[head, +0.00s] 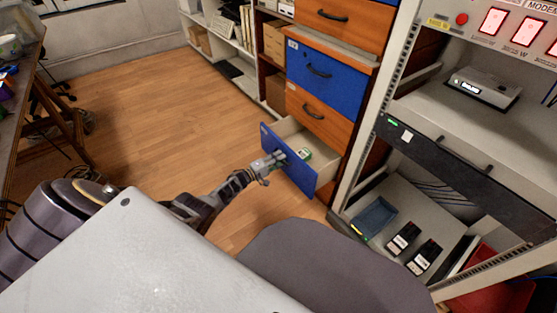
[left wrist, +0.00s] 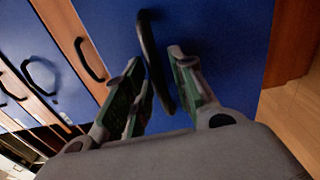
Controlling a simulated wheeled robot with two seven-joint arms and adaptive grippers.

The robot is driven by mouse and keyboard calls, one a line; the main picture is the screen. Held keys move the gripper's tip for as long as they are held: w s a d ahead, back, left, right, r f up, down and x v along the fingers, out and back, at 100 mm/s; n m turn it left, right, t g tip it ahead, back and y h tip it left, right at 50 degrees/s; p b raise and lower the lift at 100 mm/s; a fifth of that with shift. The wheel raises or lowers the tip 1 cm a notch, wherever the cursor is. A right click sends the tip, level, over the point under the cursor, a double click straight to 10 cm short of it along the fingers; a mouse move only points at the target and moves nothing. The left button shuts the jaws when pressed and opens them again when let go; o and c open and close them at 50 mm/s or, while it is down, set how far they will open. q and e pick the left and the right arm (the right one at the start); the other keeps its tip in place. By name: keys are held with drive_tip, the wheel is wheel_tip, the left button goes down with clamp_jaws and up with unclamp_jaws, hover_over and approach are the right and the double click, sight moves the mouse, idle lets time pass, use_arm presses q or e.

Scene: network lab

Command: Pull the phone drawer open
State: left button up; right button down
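A blue-fronted drawer (head: 309,184) low in the cabinet stands pulled out, with its pale inside showing. A small green and white item (head: 305,153) lies in it; I cannot tell whether it is a phone. My left gripper (head: 277,158) is at the outer face of this drawer. In the left wrist view, its fingers (left wrist: 157,72) stand apart on either side of the dark curved handle (left wrist: 147,35) on the blue front (left wrist: 225,35). A gap shows between the handle and the right finger. My right gripper is not in view.
More orange and blue drawers with dark handles sit above, including a closed blue drawer (head: 322,78). A metal equipment rack (head: 375,110) stands close on the right. Shelves (head: 225,45) stand behind and a table (head: 25,70) at the left. Wooden floor (head: 160,110) between is clear.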

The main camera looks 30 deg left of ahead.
use_arm(q)
clamp_jaws()
drive_tip(key=shift+s, duration=0.15)
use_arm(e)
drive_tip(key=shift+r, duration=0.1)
